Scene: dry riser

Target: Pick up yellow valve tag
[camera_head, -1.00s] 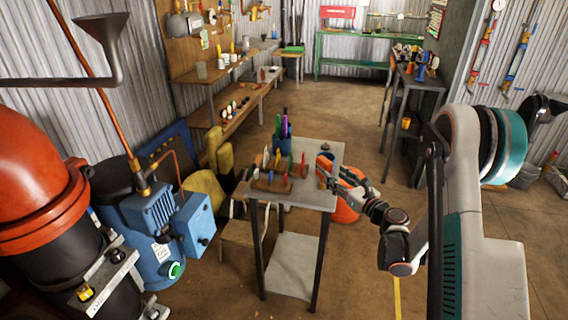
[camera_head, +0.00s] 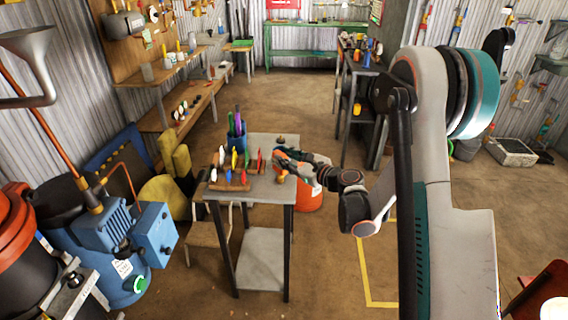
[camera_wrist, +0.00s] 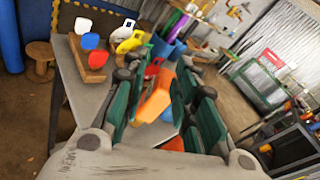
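A yellow valve tag (camera_head: 234,157) stands among other coloured tags in the rack area on the small grey table. In the wrist view a yellow tag (camera_wrist: 130,42) shows up and left of the fingers, close to a white one. My gripper (camera_head: 284,164) is over the table's right side, right of the tags and apart from them. In the wrist view its dark green fingers (camera_wrist: 155,95) are spread. An orange thing (camera_wrist: 156,98) shows between them; I cannot tell whether it is touched.
White, blue (camera_wrist: 90,41) and red tags (camera_wrist: 153,68) stand around the yellow one. A blue cup (camera_head: 237,139) with pens stands behind them. An orange bucket (camera_head: 310,195) is on the floor right of the table (camera_head: 262,195). A blue pump (camera_head: 120,245) stands at left.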

